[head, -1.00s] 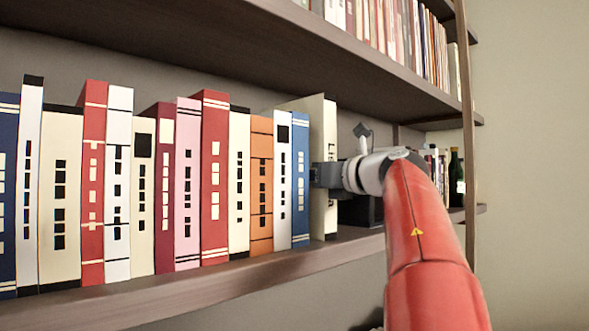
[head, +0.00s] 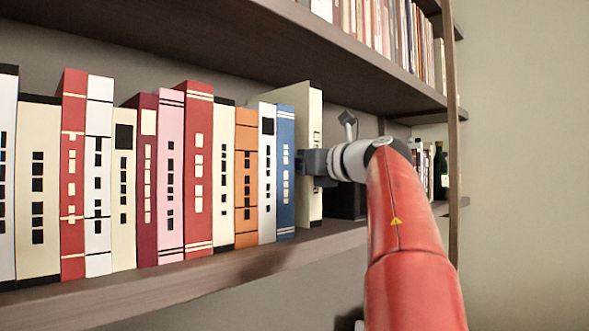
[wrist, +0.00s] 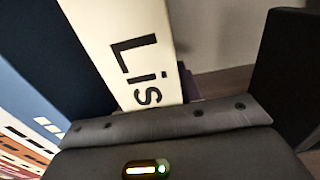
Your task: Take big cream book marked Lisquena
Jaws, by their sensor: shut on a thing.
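The big cream book (head: 315,120) stands upright at the right end of the row of books on the middle shelf, beside a blue book. In the wrist view its cream spine (wrist: 125,45) fills the upper middle, with black letters reading "Lis"; the rest of the word is hidden by my gripper. My gripper (head: 310,165) is shut on the cream book at about mid-height of its spine. The fingertips are mostly hidden in the head view.
A blue book (head: 286,170) stands close on the left, with several other books further left. A black box-like object (head: 346,200) sits behind my gripper. A dark bottle (head: 439,170) stands further right. The upper shelf (head: 330,70) overhangs the row.

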